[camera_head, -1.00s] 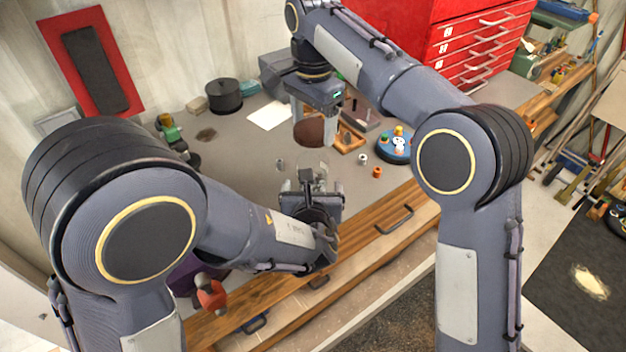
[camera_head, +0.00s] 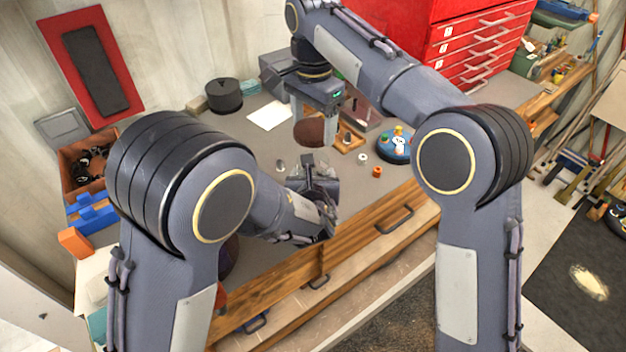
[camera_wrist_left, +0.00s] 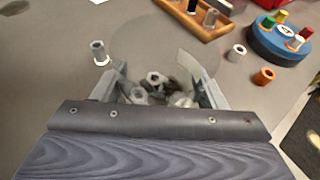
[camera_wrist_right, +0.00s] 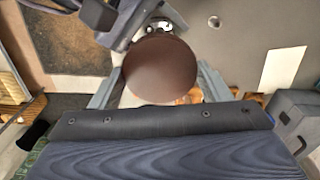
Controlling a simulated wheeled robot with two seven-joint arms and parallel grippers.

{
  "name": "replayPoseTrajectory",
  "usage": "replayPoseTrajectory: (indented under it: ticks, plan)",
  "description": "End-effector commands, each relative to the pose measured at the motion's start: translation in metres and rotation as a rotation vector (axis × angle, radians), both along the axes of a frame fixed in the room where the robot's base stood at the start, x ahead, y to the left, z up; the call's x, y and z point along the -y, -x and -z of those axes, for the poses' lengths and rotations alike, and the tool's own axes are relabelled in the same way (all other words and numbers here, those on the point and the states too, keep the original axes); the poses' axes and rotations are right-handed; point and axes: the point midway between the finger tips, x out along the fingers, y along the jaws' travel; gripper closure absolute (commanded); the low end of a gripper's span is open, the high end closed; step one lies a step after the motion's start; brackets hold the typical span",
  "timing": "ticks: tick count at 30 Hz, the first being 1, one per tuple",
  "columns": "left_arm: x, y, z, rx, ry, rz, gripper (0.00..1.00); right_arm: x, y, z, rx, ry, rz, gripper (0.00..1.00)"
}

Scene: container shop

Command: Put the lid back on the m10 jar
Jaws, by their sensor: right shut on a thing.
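The clear jar with grey nuts in it (camera_wrist_left: 155,90) stands on the grey worktop, its top uncovered; a pale patch shows on its side. I cannot read a label. My left gripper (camera_head: 318,162) is low at the jar, with one finger on each side of it in the left wrist view (camera_wrist_left: 158,85). The fingers are apart; any contact with the glass is hard to tell. My right gripper (camera_head: 316,112) is shut on a round dark brown lid (camera_head: 315,132), which also shows in the right wrist view (camera_wrist_right: 160,72). The lid is held above the worktop, behind the jar.
A wooden tray with pegs (camera_wrist_left: 190,17) and a round blue holder (camera_wrist_left: 275,45) stand to the right. A white nut (camera_wrist_left: 237,52), an orange nut (camera_wrist_left: 264,76) and a grey nut (camera_wrist_left: 98,50) stand loose nearby. A black pot (camera_head: 223,95) is further back.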

Motion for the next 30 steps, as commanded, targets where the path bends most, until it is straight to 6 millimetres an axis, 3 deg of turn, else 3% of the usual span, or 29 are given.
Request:
replayPoseTrajectory:
  ticks: [1,10,14,22,30]
  plan:
    - [0.000,0.000,0.000,0.000,0.000,0.000,0.41,0.000,0.000,0.000,0.000,0.000,0.000,0.51]
    - [0.000,0.000,0.000,0.000,0.000,0.000,0.79,0.000,0.000,0.000,0.000,0.000,0.000,0.51]
    - [0.000,0.000,0.000,0.000,0.000,0.000,0.79,0.000,0.000,0.008,-0.002,0.002,0.000,0.51]
    - [0.000,0.000,0.000,0.000,0.000,0.000,0.79,0.000,0.001,0.045,-0.002,0.002,0.000,0.51]
    - [0.000,0.000,0.000,0.000,0.000,0.000,0.79,0.000,0.001,0.050,0.001,-0.001,0.000,0.51]
